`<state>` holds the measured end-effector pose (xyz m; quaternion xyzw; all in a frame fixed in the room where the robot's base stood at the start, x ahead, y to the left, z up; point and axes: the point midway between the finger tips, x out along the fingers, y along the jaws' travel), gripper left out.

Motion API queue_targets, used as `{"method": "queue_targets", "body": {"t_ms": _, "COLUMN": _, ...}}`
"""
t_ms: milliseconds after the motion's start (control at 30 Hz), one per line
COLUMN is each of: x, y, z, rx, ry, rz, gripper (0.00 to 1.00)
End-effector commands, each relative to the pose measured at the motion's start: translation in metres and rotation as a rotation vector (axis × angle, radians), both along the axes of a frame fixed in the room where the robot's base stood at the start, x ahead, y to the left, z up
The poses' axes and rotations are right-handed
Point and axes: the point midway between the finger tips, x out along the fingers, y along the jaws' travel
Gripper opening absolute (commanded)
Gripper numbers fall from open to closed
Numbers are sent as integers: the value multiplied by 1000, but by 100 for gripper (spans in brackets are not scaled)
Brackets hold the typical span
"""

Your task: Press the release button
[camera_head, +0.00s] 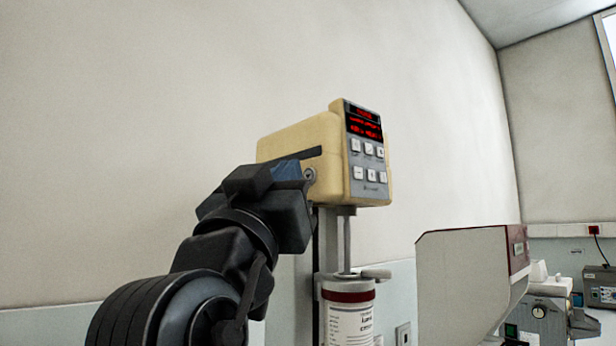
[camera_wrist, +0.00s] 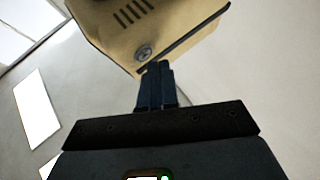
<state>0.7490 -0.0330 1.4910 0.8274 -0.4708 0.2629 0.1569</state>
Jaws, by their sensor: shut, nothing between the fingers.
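The cream mill (camera_head: 300,140) is a beige housing on a column with a red-lit display and several grey keys on its front panel (camera_head: 368,165). A round silver button (camera_head: 309,175) sits on its side, near the lower edge. The button also shows in the wrist view (camera_wrist: 145,52), just above and left of my fingertips. My gripper (camera_head: 298,170) is shut and empty, its blue fingers pointing at the housing beside the button. In the wrist view my fingertips (camera_wrist: 159,66) are very close to the button; I cannot tell whether they touch it.
A white jar (camera_head: 349,315) with a dark red band and a printed label is under the mill head. A white and red machine (camera_head: 470,280) stands to the right, with a smaller device (camera_head: 540,310) beyond it. A plain wall is behind; the space left of the mill is clear.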

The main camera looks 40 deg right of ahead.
Motion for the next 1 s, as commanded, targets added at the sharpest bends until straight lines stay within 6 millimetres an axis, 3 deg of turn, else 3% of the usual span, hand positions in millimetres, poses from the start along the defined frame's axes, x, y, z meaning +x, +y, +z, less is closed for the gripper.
{"method": "queue_targets", "body": {"t_ms": 1000, "x": 0, "y": -10, "z": 0, "rx": 0, "ry": 0, "rz": 0, "gripper": 0}}
